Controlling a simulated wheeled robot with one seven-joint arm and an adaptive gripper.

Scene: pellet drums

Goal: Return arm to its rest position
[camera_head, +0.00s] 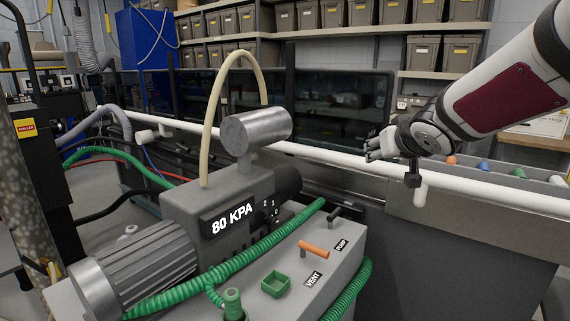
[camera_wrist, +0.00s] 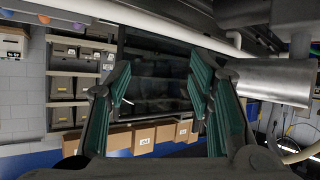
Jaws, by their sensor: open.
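My arm comes in from the upper right in the head view. My gripper (camera_head: 378,148) is held in the air near the white horizontal pipe, its fingers pointing left. The wrist view shows the fingers of my gripper (camera_wrist: 160,95) spread wide apart with nothing between them. The wrist picture looks turned over, with shelves and cardboard boxes beyond the fingers. I cannot tell whether my gripper touches the pipe.
A grey pump (camera_head: 235,205) reading "80 KPA" stands left of my gripper, with a silver cylinder (camera_head: 257,131) and a beige hose (camera_head: 212,105). A white pipe (camera_head: 330,159) runs across. A box (camera_head: 320,262) carries an orange VENT handle (camera_head: 314,250). Shelved bins line the back.

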